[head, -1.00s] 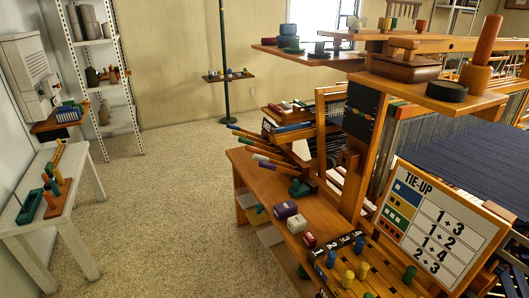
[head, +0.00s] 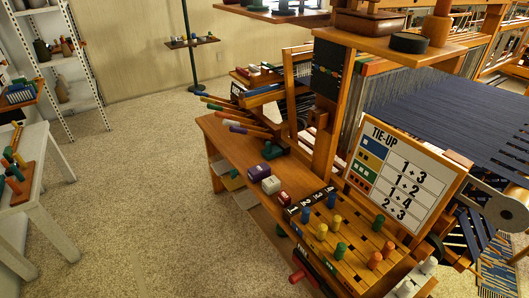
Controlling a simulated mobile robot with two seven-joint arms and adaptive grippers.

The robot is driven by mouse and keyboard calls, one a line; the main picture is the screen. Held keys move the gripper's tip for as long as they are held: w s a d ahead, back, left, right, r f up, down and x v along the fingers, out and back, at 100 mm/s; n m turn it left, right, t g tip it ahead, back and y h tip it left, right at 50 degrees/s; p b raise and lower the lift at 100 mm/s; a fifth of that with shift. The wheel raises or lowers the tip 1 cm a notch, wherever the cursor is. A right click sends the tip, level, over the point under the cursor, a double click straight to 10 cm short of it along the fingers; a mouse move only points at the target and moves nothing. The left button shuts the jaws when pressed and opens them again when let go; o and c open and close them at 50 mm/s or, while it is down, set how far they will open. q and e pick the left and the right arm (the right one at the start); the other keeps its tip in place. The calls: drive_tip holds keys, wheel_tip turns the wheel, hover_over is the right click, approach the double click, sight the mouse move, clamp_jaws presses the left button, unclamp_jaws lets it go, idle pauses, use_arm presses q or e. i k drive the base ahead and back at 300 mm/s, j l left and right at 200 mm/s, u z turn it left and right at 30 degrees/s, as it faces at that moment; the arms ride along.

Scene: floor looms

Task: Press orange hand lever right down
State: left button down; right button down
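Several hand levers (head: 236,115) fan out to the left from the side of the wooden loom, above a bench-like shelf. Their grips have different colours, among them orange (head: 233,116) and purple (head: 237,124). The grips are small and close together, so I cannot tell for sure which one is the orange hand lever. The levers slope down from the far left end toward the loom. Neither of my grippers shows in the head view.
The wooden shelf (head: 222,142) under the levers bears purple, white and red blocks. A peg board (head: 340,240) and a TIE-UP chart (head: 400,180) stand nearer. A white table (head: 42,185) is at left. The carpet (head: 140,200) between is clear.

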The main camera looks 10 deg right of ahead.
sight(229, 117)
drive_tip(key=i+j, duration=0.35)
drive_tip(key=j, duration=0.2)
drive_tip(key=i+j, duration=0.4)
drive_tip(key=j, duration=0.15)
drive_tip(key=i+j, duration=0.35)
drive_tip(key=j, duration=0.15)
drive_tip(key=i+j, duration=0.35)
drive_tip(key=j, duration=0.2)
drive_tip(key=i+j+z, duration=0.2)
drive_tip(key=z, duration=0.15)
drive_tip(key=i+j+z, duration=0.1)
drive_tip(key=j+z, duration=0.3)
